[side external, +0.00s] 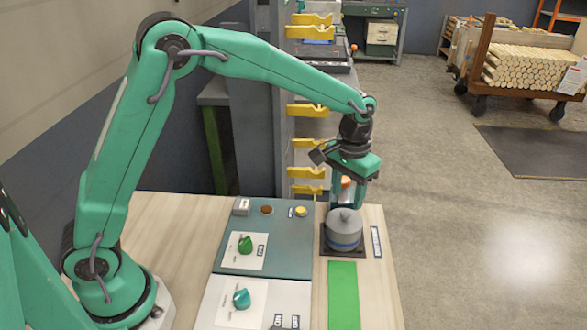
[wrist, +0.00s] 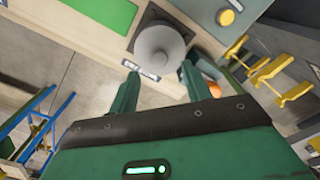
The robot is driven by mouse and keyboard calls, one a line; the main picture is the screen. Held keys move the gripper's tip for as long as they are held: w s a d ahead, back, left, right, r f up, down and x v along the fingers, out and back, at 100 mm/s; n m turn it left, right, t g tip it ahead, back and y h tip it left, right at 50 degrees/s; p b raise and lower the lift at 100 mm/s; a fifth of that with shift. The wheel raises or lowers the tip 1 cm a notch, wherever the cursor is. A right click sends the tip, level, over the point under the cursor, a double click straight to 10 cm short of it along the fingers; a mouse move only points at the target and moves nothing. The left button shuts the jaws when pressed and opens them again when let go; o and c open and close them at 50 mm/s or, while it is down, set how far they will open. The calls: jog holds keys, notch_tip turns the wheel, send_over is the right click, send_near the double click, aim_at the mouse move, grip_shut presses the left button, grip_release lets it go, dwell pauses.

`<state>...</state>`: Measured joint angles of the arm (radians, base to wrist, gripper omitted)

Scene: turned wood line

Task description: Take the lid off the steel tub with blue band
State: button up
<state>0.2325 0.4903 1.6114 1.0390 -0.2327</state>
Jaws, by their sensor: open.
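The steel tub with blue band (side external: 344,240) stands upright on a dark square pad (side external: 329,250) near the right side of the bench. Its grey conical lid (side external: 345,217) with a small knob is on top. In the wrist view the lid (wrist: 160,50) shows from above and hides the tub's wall. My gripper (side external: 347,202) is just above the lid, pointing down. In the wrist view my gripper (wrist: 160,70) is open, with its two fingers apart at the near side of the lid and nothing between them. I cannot tell whether a finger touches the lid.
A green strip (side external: 343,295) lies in front of the pad. Panels with a green knob (side external: 245,245) and a teal knob (side external: 241,298) are to the left. Yellow brackets (side external: 307,172) line a grey post behind. An orange thing (wrist: 214,90) is beside one finger.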

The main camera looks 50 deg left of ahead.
aim_at(345, 212)
jog(key=shift+f, duration=2.55)
grip_shut()
